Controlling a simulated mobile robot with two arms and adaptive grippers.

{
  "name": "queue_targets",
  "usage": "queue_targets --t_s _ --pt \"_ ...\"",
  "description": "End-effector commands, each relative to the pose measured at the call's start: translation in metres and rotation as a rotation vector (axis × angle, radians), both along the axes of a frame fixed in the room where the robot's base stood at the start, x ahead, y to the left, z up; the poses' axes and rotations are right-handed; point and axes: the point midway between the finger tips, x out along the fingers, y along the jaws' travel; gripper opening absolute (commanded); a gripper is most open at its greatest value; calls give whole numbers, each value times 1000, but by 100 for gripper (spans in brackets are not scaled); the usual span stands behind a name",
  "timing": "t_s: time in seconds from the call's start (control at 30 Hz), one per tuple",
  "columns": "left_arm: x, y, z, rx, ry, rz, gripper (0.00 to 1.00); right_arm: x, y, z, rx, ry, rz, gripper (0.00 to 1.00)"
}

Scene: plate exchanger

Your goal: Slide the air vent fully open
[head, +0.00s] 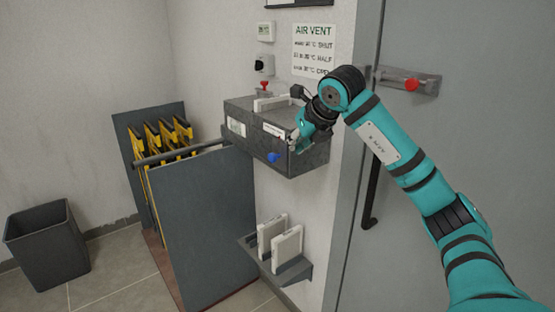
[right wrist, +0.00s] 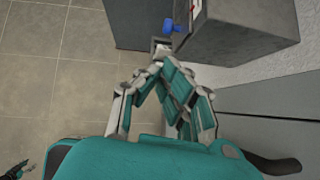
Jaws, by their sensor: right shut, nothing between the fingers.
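The air vent sign (head: 313,46) hangs on the wall above a dark grey box unit (head: 240,135). A blue knob (head: 273,157) sticks out low on the box's front; it also shows in the right wrist view (right wrist: 175,26). I cannot tell for sure whether it is the vent's slider. My right gripper (head: 295,146) is at the box's front right, right of the blue knob and slightly above it in the head view. Its fingers (right wrist: 158,64) are shut and empty, apart from the knob. A small dark and teal part at the wrist view's lower left may be my left gripper.
A grey door (head: 465,130) with a red-knobbed latch (head: 411,84) is at right. Below the box, a small shelf (head: 298,273) holds white cartridges (head: 287,248). Grey panels (head: 205,230), a yellow-black rack (head: 160,137) and a dark bin (head: 48,250) stand at left.

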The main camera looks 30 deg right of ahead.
Motion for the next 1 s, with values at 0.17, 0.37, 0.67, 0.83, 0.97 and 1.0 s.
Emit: queue_targets --t_s 0.17,0.37,0.67,0.83,0.97,1.0 --pt "0 0 9 0 0 0 48 20 -1 -23 4 7 1 0" --pt "0 0 19 0 0 0 48 49 -3 -56 4 6 2 0" --pt "0 0 35 0 -1 1 48 87 -7 -81 3 3 1 0" --pt "1 0 37 0 -1 1 48 95 -8 -87 2 2 1 0" --pt "0 0 37 0 -1 1 48 96 -8 -88 1 1 2 0" --pt "1 0 37 0 -1 1 48 96 -8 -88 1 1 2 0"
